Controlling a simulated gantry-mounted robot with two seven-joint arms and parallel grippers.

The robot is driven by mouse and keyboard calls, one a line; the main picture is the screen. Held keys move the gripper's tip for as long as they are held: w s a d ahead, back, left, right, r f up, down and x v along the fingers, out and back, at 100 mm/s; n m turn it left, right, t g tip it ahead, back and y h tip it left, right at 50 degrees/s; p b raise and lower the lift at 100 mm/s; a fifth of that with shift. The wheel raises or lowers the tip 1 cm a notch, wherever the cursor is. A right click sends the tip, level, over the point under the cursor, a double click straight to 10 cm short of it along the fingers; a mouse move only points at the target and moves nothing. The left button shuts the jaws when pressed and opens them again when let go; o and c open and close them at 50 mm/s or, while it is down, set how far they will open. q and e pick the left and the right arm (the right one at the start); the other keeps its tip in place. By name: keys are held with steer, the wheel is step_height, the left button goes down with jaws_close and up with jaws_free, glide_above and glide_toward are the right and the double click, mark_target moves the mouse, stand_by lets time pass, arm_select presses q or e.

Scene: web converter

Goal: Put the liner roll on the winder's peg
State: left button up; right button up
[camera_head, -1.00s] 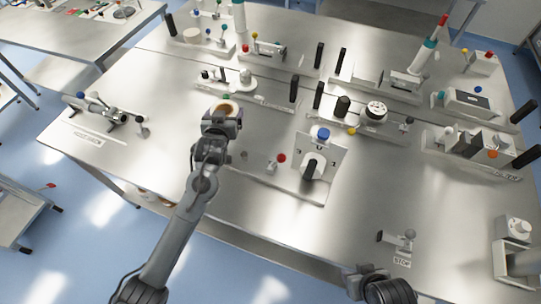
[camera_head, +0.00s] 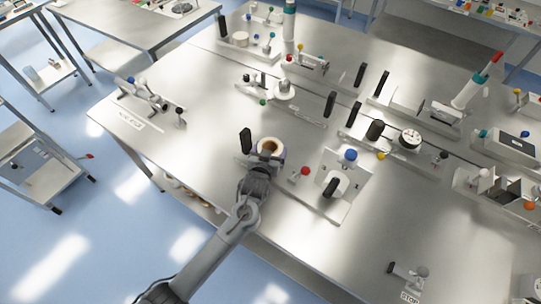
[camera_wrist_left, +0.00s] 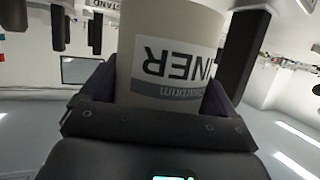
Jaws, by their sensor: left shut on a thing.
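The liner roll (camera_head: 270,146) is a pale cylinder with a tan core opening facing up. In the left wrist view its "LINER" label (camera_wrist_left: 172,70) shows upside down between the dark fingers. My left gripper (camera_head: 264,157) is shut on the roll, beside a black upright post (camera_head: 245,141) that also stands right of the roll in the wrist view (camera_wrist_left: 243,52). Whether the roll clears the table is unclear. Right of the roll stands a pale plate unit (camera_head: 355,177) with a blue knob and a black-tipped part. I cannot tell which fixture is the winder. My right gripper is out of view.
A red-knobbed part (camera_head: 303,172) lies between the roll and the plate unit. Several fixtures with black posts line the back, including one with a white disc (camera_head: 284,90). A stop block (camera_head: 412,272) is near the front. The left and front-right tabletop (camera_head: 400,225) is mostly clear.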

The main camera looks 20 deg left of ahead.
arm_select(q)
steer(key=shift+f, duration=1.5)
steer(key=shift+f, duration=0.15)
steer(key=o, duration=1)
steer(key=shift+f, duration=0.1)
